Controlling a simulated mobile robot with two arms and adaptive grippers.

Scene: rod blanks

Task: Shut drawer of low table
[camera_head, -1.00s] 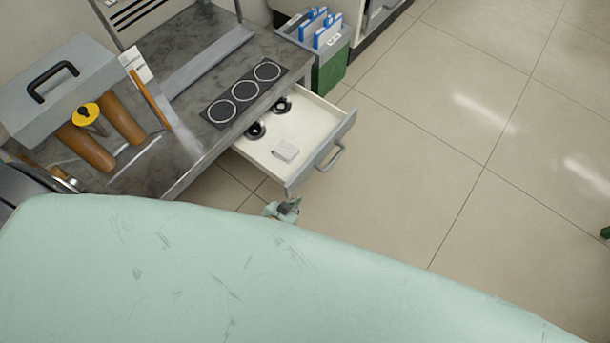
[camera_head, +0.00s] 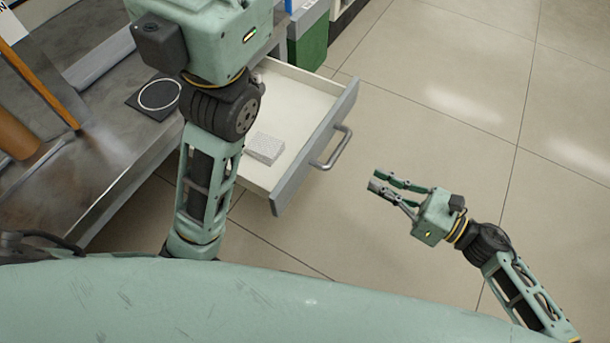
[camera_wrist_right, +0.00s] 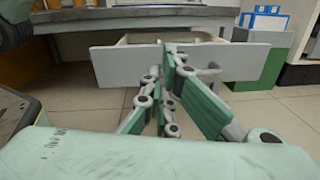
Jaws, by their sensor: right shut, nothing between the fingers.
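The low table (camera_head: 107,120) has its drawer (camera_head: 305,100) pulled out, with the white inside showing. The grey drawer front (camera_head: 316,143) carries a bar handle (camera_head: 333,150) and also shows in the right wrist view (camera_wrist_right: 120,67). A small pale block (camera_head: 265,148) lies in the drawer. My right gripper (camera_head: 384,183) is shut and empty, in front of the handle and apart from it, over the floor. In the right wrist view its fingers (camera_wrist_right: 167,60) cover the middle of the drawer front. My left arm hides the drawer's left part; its gripper is out of frame.
A green bin (camera_head: 308,45) stands beyond the drawer at the table's far end. A black panel with a ring (camera_head: 160,96) lies on the table top. The tiled floor (camera_head: 450,120) to the right of the drawer is free.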

